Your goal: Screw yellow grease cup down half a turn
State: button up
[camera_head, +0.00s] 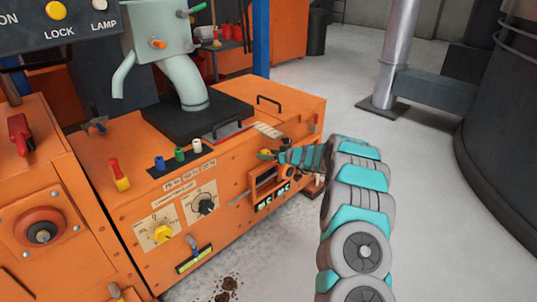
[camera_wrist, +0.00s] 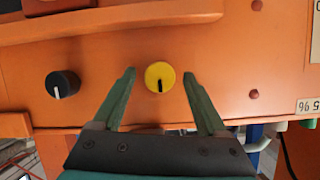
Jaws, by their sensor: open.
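A round yellow cap (camera_wrist: 160,71), with a dark line pointing down on it, sits on the orange panel in the wrist view; I take it for the yellow grease cup. In the head view a small yellow piece (camera_head: 265,152) shows beside my gripper's tip, partly covered. My gripper (camera_wrist: 159,76) is open. Its two green fingers stand left and right of the yellow cap with a gap on each side. I cannot tell how deep the tips are. In the head view my gripper (camera_head: 272,154) reaches the right end of the orange machine.
A black knob (camera_wrist: 62,84) sits left of the yellow cap. An orange ledge (camera_wrist: 110,27) juts out above it. In the head view, a yellow dial knob (camera_head: 163,233), a black dial knob (camera_head: 205,206) and a red-yellow lever (camera_head: 119,175) are farther left. Grey floor (camera_head: 330,85) lies open behind.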

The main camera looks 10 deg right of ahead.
jog(key=shift+w+f, duration=0.1)
jog(key=shift+c, duration=0.3)
grip_shut()
dwell(0.4)
